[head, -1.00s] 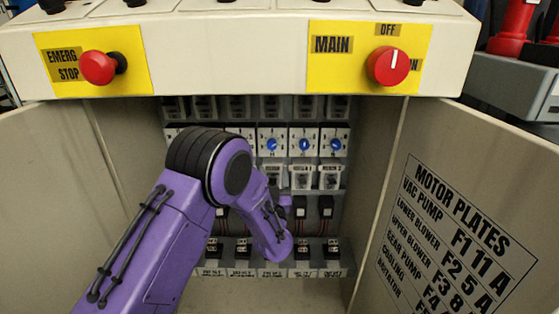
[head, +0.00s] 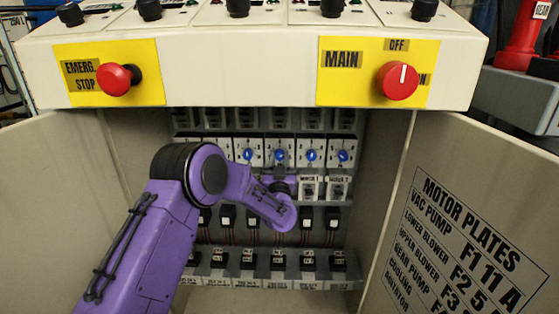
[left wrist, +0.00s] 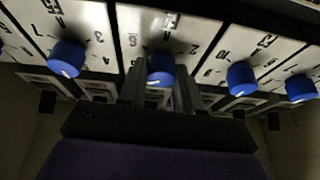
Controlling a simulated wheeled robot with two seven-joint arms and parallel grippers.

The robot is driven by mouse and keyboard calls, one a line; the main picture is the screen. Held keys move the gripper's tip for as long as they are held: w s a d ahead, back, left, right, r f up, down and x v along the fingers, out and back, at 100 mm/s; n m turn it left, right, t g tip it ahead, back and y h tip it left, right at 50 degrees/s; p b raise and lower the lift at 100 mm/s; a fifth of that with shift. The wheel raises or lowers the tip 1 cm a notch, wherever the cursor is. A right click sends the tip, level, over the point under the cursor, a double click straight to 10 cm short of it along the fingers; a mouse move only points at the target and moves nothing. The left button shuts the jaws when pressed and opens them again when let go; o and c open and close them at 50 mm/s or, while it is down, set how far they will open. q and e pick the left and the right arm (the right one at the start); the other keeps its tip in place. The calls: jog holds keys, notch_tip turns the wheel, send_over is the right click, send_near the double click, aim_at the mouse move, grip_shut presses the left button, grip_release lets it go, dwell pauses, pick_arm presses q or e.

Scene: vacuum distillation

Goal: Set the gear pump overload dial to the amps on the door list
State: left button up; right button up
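A row of white overload units with blue dials (head: 311,155) runs across the open cabinet. My left gripper (head: 281,172) reaches in from the left, in front of the third dial from the right (head: 281,155). In the left wrist view, the dark fingers (left wrist: 160,92) stand apart on either side of the lower part of that dial (left wrist: 160,66); contact cannot be told. Its plate label is too blurred to read surely. The door list (head: 460,240) on the right shows GEAR PUMP, but its amps are cut off or unreadable. My right gripper is out of view.
Neighbouring blue dials (left wrist: 67,57) (left wrist: 241,78) sit close on both sides. Lower rows hold breakers (head: 310,188) and terminals (head: 278,260). Above are the red emergency stop (head: 115,79) and main switch (head: 398,80). Open doors flank the cabinet.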

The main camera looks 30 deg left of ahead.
pick_arm(q)
jog(key=shift+n+g, duration=0.3)
jog(key=shift+n, duration=0.3)
jog(key=shift+d+n+g+y, duration=0.1)
jog(key=shift+n+g+y, duration=0.3)
jog(key=shift+n, duration=0.5)
jog(key=n+g+y, duration=0.1)
jog(key=n, duration=0.2)
jog(key=shift+n+y, duration=0.3)
jog(key=shift+n, duration=0.1)
jog(key=n+g, duration=0.2)
jog(key=n, duration=0.2)
jog(key=n+g, duration=0.1)
jog(key=n, duration=0.3)
jog(key=shift+d+g+y, duration=0.1)
jog(key=shift+g+y, duration=0.3)
jog(key=shift+n+p, duration=0.3)
jog(key=o, duration=1)
jog(key=shift+o, duration=0.2)
